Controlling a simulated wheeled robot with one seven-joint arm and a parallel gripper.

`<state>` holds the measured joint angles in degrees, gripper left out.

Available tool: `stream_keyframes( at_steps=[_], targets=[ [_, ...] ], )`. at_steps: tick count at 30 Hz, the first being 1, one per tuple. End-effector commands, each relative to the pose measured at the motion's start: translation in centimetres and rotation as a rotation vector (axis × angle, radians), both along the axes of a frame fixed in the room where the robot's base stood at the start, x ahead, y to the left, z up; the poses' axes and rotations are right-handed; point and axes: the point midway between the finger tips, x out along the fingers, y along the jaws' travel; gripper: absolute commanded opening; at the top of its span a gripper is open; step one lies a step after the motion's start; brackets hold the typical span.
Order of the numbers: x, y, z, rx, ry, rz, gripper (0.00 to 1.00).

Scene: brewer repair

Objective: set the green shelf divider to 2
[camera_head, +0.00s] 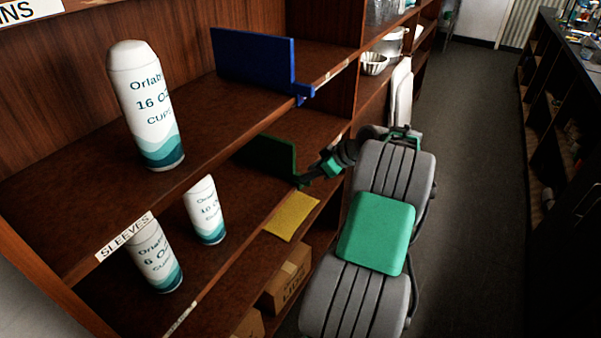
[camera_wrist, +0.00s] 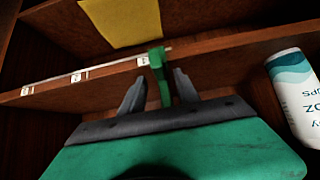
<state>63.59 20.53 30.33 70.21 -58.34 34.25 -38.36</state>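The green shelf divider (camera_head: 270,155) stands upright on the middle shelf, its front tab at the shelf edge. My gripper (camera_head: 308,178) reaches that tab from the right in the head view. In the wrist view, the green tab (camera_wrist: 158,72) lies between the two dark fingers of my gripper (camera_wrist: 160,85). The fingers are apart, with a small gap showing on each side of the tab. Several small white marks line the shelf edge (camera_wrist: 80,76); one is right beside the tab. Their numbers are too small to read.
A blue divider (camera_head: 253,60) stands on the shelf above. Cup sleeves (camera_head: 206,210) stand left on the middle shelf, another (camera_head: 145,105) on the upper one. The aisle floor (camera_head: 470,150) is clear.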

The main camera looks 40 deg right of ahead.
Motion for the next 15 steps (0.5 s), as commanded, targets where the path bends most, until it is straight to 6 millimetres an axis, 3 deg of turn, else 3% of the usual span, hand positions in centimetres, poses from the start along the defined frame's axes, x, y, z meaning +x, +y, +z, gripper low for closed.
stream_keyframes(
  at_steps=[6,15],
  targets=[
    [2.4,0.9,-2.4,0.0,0.001,-0.001,0.38],
    [2.7,0.9,-2.9,-0.001,0.002,-0.004,0.38]
  ],
)
